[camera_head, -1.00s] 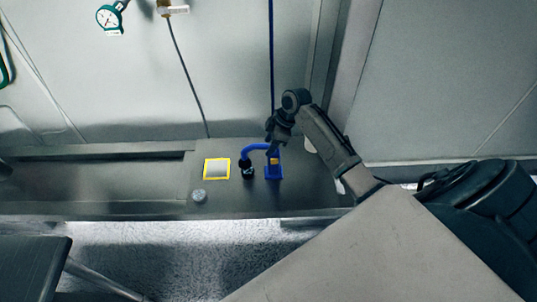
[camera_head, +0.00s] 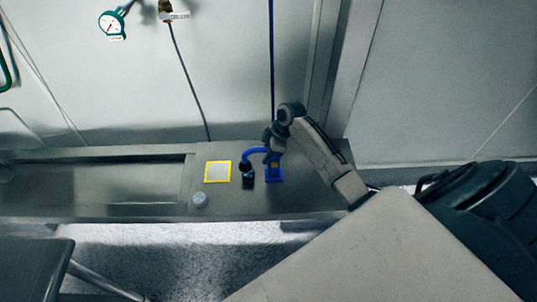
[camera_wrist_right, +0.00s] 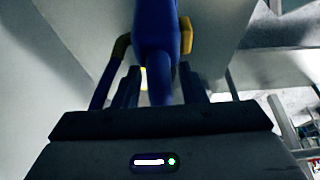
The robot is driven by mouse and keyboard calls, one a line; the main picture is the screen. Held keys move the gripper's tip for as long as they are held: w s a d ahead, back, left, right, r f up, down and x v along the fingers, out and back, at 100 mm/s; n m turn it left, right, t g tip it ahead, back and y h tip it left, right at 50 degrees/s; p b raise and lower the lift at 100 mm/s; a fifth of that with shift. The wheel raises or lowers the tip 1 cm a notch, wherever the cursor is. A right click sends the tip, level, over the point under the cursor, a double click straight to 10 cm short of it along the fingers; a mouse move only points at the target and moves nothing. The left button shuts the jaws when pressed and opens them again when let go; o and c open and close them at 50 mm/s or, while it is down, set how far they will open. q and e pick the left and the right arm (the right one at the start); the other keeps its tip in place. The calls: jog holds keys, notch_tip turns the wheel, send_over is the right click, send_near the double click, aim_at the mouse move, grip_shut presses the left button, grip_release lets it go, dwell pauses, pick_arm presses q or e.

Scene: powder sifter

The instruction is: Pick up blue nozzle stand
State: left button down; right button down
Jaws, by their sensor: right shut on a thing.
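The blue nozzle stand (camera_head: 274,176) stands upright on the grey counter, with a blue base and a tall thin blue pole rising along the wall. A blue curved hose (camera_head: 256,151) runs from it to a dark nozzle (camera_head: 247,177) on its left. My right gripper (camera_head: 271,155) is at the upright of the stand, just above its base. In the right wrist view, the blue shaft (camera_wrist_right: 156,35) sits between the fingers of my right gripper (camera_wrist_right: 158,80), which are shut on it. My left gripper is not in view.
A yellow-framed square (camera_head: 217,172) and a small round pale object (camera_head: 200,200) are on the counter (camera_head: 240,207) left of the stand. A gauge (camera_head: 112,24) hangs on the wall. A recessed trough (camera_head: 90,185) lies at left. A dark surface (camera_head: 35,265) is at lower left.

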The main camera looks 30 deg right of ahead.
jog(key=shift+r, duration=0.2)
jog(key=shift+r+b, duration=0.5)
jog(key=shift+r, duration=0.1)
jog(key=shift+s+a+r+b, duration=0.1)
jog(key=shift+s+r+b, duration=0.15)
jog(key=shift+r, duration=0.2)
jog(key=shift+s+a+r+b, duration=0.1)
jog(key=shift+r+b, duration=0.15)
jog(key=shift+r, duration=0.2)
jog(key=s+a+r+b, duration=0.1)
jog(key=s+a+b, duration=0.15)
jog(key=s, duration=0.45)
jog(key=s+a+r+b, duration=0.1)
jog(key=s+a, duration=0.2)
jog(key=s, duration=0.3)
jog(key=w+d+p, duration=0.1)
jog(key=w+d, duration=0.1)
jog(key=w, duration=0.2)
jog(key=w+d+f+p, duration=0.1)
jog(key=w+d, duration=0.1)
jog(key=w, duration=0.2)
jog(key=w+d+f+p, duration=0.1)
jog(key=w+d, duration=0.1)
jog(key=w, duration=0.3)
jog(key=shift+d+f, duration=0.15)
jog(key=shift+f+b, duration=1.05)
jog(key=shift+f, duration=0.45)
